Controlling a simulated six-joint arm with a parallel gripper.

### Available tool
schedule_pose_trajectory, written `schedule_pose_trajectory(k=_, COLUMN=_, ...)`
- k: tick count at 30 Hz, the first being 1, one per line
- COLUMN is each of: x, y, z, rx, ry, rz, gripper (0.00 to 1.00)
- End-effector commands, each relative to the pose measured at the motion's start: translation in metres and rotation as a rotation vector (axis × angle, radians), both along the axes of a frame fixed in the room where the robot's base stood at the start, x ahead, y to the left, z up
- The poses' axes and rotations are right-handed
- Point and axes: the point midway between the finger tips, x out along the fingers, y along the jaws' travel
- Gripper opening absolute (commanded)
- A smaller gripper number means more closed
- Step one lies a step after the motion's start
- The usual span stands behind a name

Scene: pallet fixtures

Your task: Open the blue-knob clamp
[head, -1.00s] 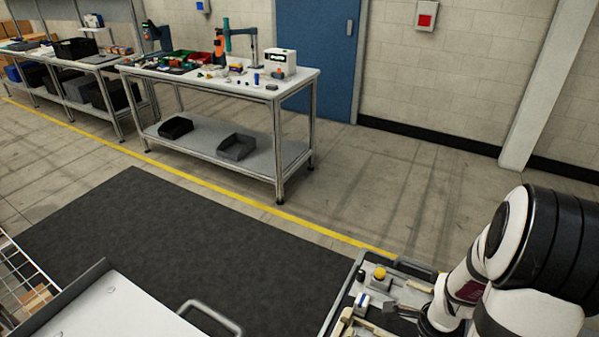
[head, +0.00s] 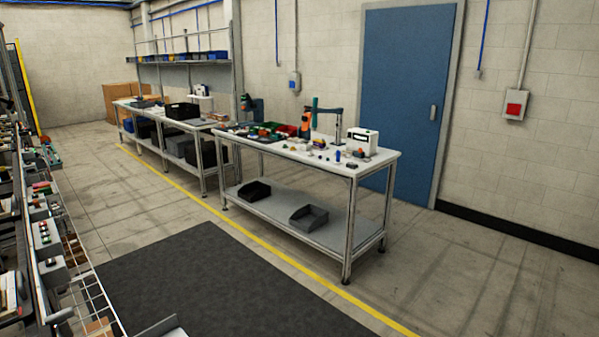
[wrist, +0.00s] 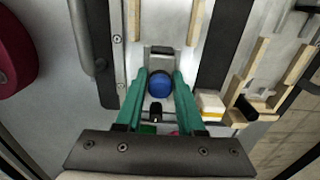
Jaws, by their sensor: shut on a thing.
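The blue knob (wrist: 160,86) of the clamp is in the middle of the wrist view. The two green fingers of my gripper (wrist: 160,76) lie on either side of it and are shut on it. A grey metal part (wrist: 160,54) shows just beyond the knob. The fingers and the knob hide much of the clamp, so I cannot tell its position. Neither the clamp nor my gripper is in the head view now.
In the wrist view, a white and yellow block (wrist: 210,105) stands close to the right finger. Wooden strips (wrist: 252,68) lie further right, and a grey handle (wrist: 84,38) is at the left. The head view shows a workbench (head: 372,163) and open floor.

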Motion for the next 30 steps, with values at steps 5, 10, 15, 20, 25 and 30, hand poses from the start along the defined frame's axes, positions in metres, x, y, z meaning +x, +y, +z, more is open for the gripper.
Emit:
schedule_pose_trajectory(k=5, x=-0.005, y=-0.005, z=0.000, rx=-0.001, ry=-0.001, rz=-0.002, gripper=0.00)
schedule_pose_trajectory(k=10, x=-0.009, y=-0.010, z=0.000, rx=-0.001, ry=-0.001, rz=-0.003, gripper=0.00)
schedule_pose_trajectory(k=15, x=-0.013, y=-0.014, z=0.000, rx=-0.001, ry=-0.001, rz=-0.002, gripper=0.00)
schedule_pose_trajectory(k=20, x=-0.017, y=-0.018, z=0.000, rx=-0.001, ry=-0.001, rz=-0.001, gripper=0.00)
schedule_pose_trajectory(k=25, x=-0.020, y=-0.021, z=0.000, rx=-0.001, ry=-0.001, rz=-0.001, gripper=0.44)
schedule_pose_trajectory(k=30, x=-0.020, y=-0.020, z=0.000, rx=-0.001, ry=-0.001, rz=-0.001, gripper=0.57)
